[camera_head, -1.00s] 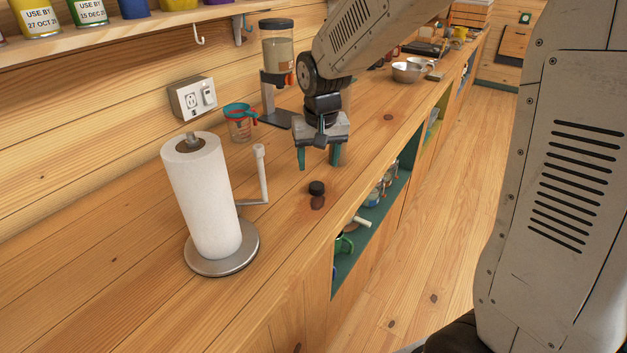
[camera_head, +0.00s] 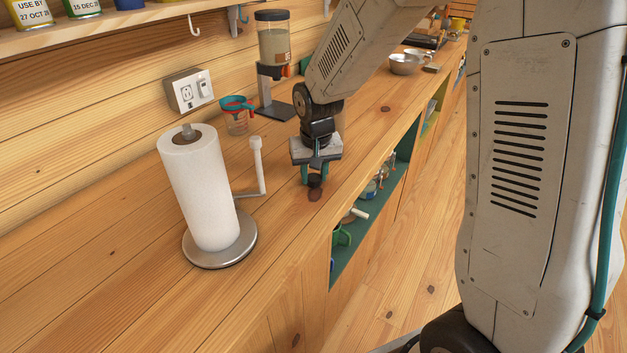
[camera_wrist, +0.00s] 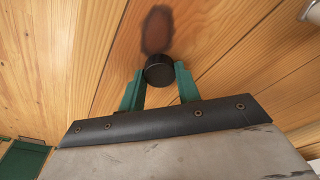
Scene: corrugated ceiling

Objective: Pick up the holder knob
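The holder knob (camera_head: 315,181) is a small black round piece on the wooden counter, beside a dark brown knot in the wood. My gripper (camera_head: 314,178) points down over it with its green fingers apart. In the wrist view the knob (camera_wrist: 159,70) lies between the two fingertips (camera_wrist: 159,76), with a narrow gap seeming to show on each side. The gripper looks open around the knob, not closed on it. In the head view the fingers partly hide the knob.
A paper towel roll (camera_head: 200,190) on a metal stand with an upright side arm (camera_head: 257,165) stands to the left. A measuring cup (camera_head: 236,118) and a dispenser (camera_head: 273,50) stand behind. The counter's front edge, with open shelves (camera_head: 375,200) below, is close on the right.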

